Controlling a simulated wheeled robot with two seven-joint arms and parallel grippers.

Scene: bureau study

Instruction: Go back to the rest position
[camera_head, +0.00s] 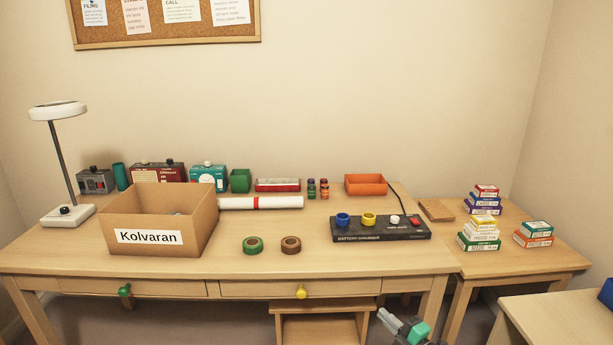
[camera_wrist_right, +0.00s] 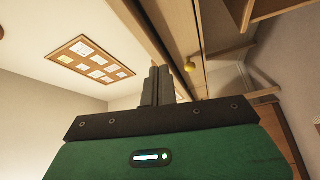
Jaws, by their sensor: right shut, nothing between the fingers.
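My right gripper (camera_head: 386,316) shows at the bottom of the head view, below and in front of the desk's front edge. In the right wrist view its two dark fingers (camera_wrist_right: 157,85) are together, with nothing between them. It is apart from the desk (camera_head: 340,262) and its drawers. My left gripper does not show in either view.
On the desk stand a cardboard box (camera_head: 190,238) labelled Kolvaran, a lamp (camera_head: 66,214), tape rolls (camera_head: 291,244) and a battery charger (camera_head: 385,236). A side table (camera_head: 550,257) at the right holds stacked small boxes. A yellow drawer knob (camera_head: 301,292) sticks out in front.

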